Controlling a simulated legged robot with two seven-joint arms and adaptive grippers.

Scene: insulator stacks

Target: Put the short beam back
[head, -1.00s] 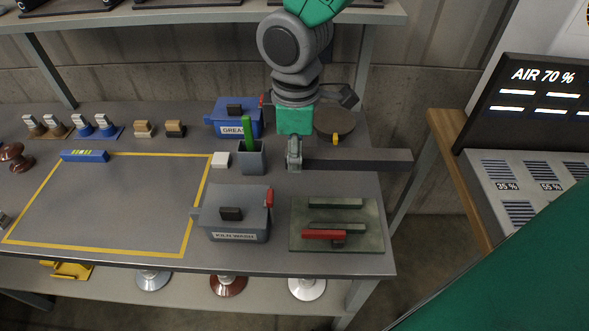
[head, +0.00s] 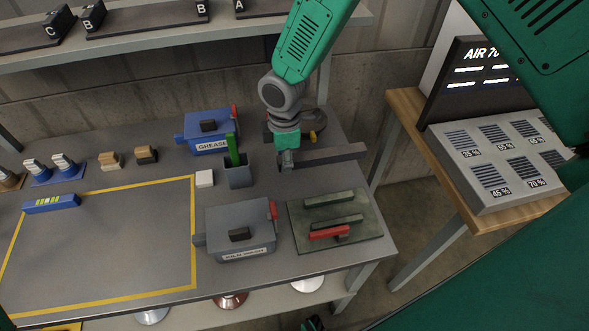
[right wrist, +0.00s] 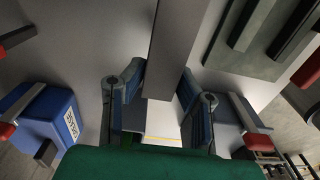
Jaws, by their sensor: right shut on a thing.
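My right gripper (head: 286,163) is shut on one end of a dark grey beam (head: 333,155). The beam sticks out to the right, across the back right of the table, near the table's right edge. In the right wrist view the beam (right wrist: 174,40) runs between the two fingers (right wrist: 165,88), its near end square. I cannot tell whether the beam is clear of the table. A green mat (head: 375,240) lies in front of it, carrying dark green bars (head: 335,222) and a red-handled piece (head: 329,232).
A grey cup with a green stick (head: 239,175) stands left of the gripper. The blue grease box (head: 208,133) is behind it, the grey kiln-wash box (head: 238,222) in front. A round dish (head: 313,118) sits behind the beam. The yellow-outlined area (head: 110,245) is mostly clear.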

